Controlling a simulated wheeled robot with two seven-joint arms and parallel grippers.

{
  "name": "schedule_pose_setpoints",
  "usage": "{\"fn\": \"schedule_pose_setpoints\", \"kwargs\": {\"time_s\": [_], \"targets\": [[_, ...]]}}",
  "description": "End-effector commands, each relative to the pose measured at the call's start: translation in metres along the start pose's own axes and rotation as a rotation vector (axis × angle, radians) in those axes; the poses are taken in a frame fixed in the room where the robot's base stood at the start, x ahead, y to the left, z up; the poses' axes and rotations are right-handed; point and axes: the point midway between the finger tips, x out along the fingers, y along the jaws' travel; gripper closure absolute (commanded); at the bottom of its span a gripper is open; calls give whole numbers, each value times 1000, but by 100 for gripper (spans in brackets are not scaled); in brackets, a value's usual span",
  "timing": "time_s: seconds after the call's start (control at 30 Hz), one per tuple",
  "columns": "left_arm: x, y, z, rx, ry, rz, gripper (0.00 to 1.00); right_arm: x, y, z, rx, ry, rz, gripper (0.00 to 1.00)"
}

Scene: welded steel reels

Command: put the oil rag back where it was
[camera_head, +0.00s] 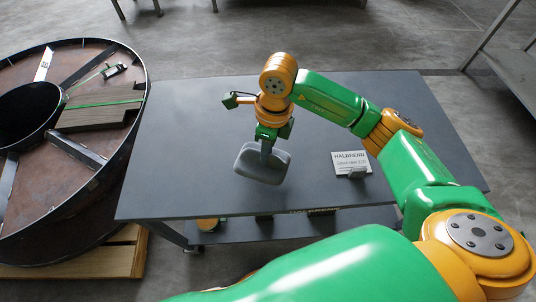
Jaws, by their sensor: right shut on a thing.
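My right gripper (267,147) hangs over the dark grey table (200,120), pointing down. It is shut on a grey, rounded, pad-like thing (262,169), which I take to be the oil rag. The fingers cover part of its top edge. The rag is over the middle of the tabletop, left of a small white sign. I cannot tell whether its underside touches the table. My left gripper is not in view.
The white sign (351,163) stands on the table's right part. At left, a large steel reel (62,205) on a wooden pallet (90,262) carries boards (98,114) with a green strap. The table's left and back parts are bare. A lower shelf (285,229) holds small items.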

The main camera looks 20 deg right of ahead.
Motion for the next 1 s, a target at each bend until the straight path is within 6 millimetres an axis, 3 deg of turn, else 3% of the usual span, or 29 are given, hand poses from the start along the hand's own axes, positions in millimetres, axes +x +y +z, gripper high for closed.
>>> {"fn": "schedule_pose_setpoints", "kwargs": {"time_s": [0.23,0.57,0.6,0.7,1.0], "targets": [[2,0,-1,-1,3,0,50,36,-9,-3,0,3,1,100],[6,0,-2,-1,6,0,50,43,-10,-2,-2,-1,-2,100],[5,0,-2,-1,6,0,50,41,-10,-2,-2,-1,-2,70],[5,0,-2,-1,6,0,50,41,-9,-2,-2,-1,-2,48],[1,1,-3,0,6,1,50,37,-9,-2,-2,-1,-1,48]]}}
